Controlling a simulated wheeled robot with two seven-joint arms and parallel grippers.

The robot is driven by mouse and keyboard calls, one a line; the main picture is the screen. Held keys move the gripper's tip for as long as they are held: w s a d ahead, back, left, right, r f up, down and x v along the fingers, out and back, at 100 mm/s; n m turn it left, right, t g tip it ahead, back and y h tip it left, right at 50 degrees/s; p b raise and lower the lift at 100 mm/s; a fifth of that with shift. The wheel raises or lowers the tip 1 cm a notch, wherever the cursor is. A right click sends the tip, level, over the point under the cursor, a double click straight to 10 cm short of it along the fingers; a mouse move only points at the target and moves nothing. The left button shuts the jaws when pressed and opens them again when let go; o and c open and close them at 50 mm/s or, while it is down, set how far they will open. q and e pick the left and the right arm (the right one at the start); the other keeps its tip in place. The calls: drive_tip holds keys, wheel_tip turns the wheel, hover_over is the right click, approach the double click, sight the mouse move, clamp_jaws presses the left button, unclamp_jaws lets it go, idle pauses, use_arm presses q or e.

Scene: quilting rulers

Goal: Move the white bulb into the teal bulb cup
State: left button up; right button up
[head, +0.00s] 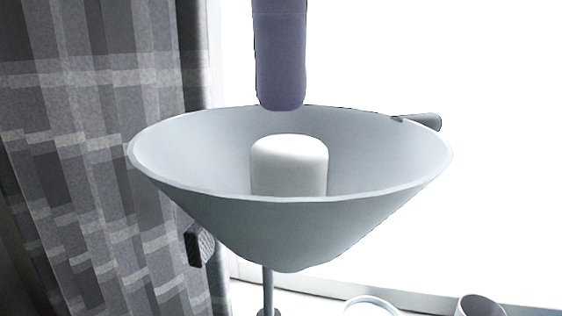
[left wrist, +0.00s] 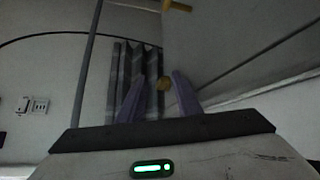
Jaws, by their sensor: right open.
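The white bulb (head: 289,168) stands upright inside a wide grey-blue lamp shade (head: 290,230), its lower part hidden by the near rim. My right gripper (head: 280,95) comes down from the top, directly above the bulb in the picture, open; only a purple finger shows, its tip near the shade's far rim. No clearly teal cup shows; a pale cup with a bluish rim (head: 372,305) is cut off at the bottom edge, and I cannot tell if it is the bulb cup. My left gripper (left wrist: 158,82) has its two purple fingers apart in the left wrist view.
A thin pole (head: 267,288) holds up the shade. A grey plaid curtain (head: 95,150) hangs at left. Another pale cup (head: 480,306) is cut off at the bottom right. A small dark rod end (head: 420,121) sticks out by the shade's right rim.

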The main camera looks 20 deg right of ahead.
sight(283, 142)
drive_tip(key=shift+s+f, duration=0.2)
drive_tip(key=shift+s, duration=0.1)
drive_tip(key=shift+w+f, duration=0.2)
drive_tip(key=shift+f, duration=3.65)
drive_tip(key=c, duration=1)
drive_tip(key=shift+o, duration=0.2)
drive_tip(key=shift+r, duration=1.55)
drive_tip(key=shift+r, duration=2)
